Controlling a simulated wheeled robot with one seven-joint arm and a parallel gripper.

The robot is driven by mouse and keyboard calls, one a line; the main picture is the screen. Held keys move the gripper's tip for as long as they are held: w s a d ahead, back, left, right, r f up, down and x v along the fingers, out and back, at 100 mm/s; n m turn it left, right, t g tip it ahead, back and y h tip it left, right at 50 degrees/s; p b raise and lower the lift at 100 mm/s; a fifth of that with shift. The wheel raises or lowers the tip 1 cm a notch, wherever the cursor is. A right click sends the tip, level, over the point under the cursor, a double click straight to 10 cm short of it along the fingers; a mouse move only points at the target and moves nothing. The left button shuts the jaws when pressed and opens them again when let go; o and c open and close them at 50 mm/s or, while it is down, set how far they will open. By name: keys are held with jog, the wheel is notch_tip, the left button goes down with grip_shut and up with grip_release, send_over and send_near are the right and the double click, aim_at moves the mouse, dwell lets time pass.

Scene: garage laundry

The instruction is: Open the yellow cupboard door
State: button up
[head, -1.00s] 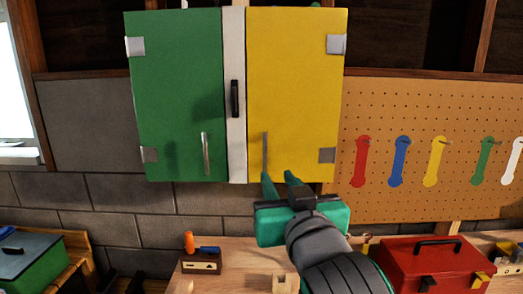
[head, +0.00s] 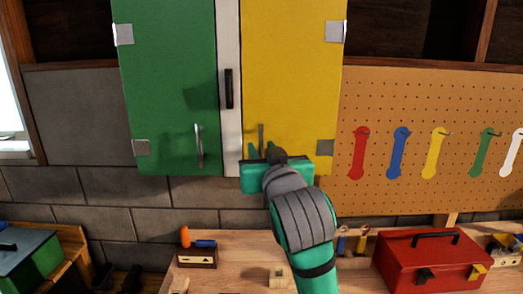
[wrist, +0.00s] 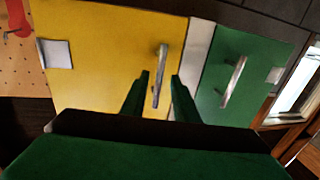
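The yellow cupboard door (head: 292,70) is shut, on the right side of the wall cupboard. Its upright metal bar handle (head: 261,133) is near the door's lower left. In the wrist view the yellow door (wrist: 105,60) is at left and its handle (wrist: 161,70) stands between my two green fingers. My gripper (head: 262,149) is at the lower part of the handle, with a finger to each side. In the wrist view my gripper (wrist: 159,76) is open, with gaps between handle and fingers. The lower handle end is partly hidden in the head view.
A green door (head: 165,80) with its own bar handle (head: 198,146) is to the left, past a white strip with a black handle (head: 229,89). A pegboard (head: 440,120) with coloured tools is at right. A red toolbox (head: 430,262) stands on the bench below.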

jog(key=shift+w, duration=0.35)
grip_shut()
